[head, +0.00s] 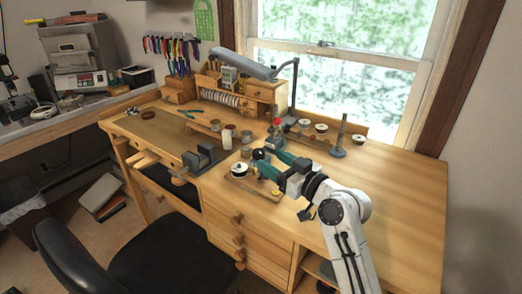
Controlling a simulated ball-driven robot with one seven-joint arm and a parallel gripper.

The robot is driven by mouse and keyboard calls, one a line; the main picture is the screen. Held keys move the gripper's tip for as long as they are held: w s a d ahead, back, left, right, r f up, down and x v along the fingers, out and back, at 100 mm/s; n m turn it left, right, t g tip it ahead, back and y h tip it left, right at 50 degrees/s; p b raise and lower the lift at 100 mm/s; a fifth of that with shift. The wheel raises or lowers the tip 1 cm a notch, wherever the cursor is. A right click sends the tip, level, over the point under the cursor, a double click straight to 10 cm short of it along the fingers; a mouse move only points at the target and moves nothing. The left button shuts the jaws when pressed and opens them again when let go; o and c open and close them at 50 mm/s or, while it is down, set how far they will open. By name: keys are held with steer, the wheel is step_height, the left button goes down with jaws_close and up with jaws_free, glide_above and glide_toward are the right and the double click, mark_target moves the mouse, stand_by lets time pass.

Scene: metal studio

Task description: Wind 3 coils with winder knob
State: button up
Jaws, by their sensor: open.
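My gripper (269,163) reaches over the workbench from the right, its two teal fingers spread apart. A small dark round part (260,154) shows by the fingertips; I cannot tell whether it is the winder knob or whether the fingers touch it. A white spool with a dark top (239,170) sits on a small wooden board (258,188), left of my gripper. A yellow knob-like piece (276,192) is at the board's front right. Wound coils are too small to make out. The gripper partly hides the area behind it.
A red-topped tool (277,122) and a tall grey cone (340,137) stand behind my gripper. Several small spools (321,128) lie near the window. A grey vise (200,158) and a lamp (245,66) are left. The bench's right side (405,185) is clear.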

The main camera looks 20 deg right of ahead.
mark_target(263, 155)
steer(key=p+x, duration=0.1)
steer(key=x, duration=0.5)
steer(key=c, duration=1)
steer(key=shift+o, duration=0.2)
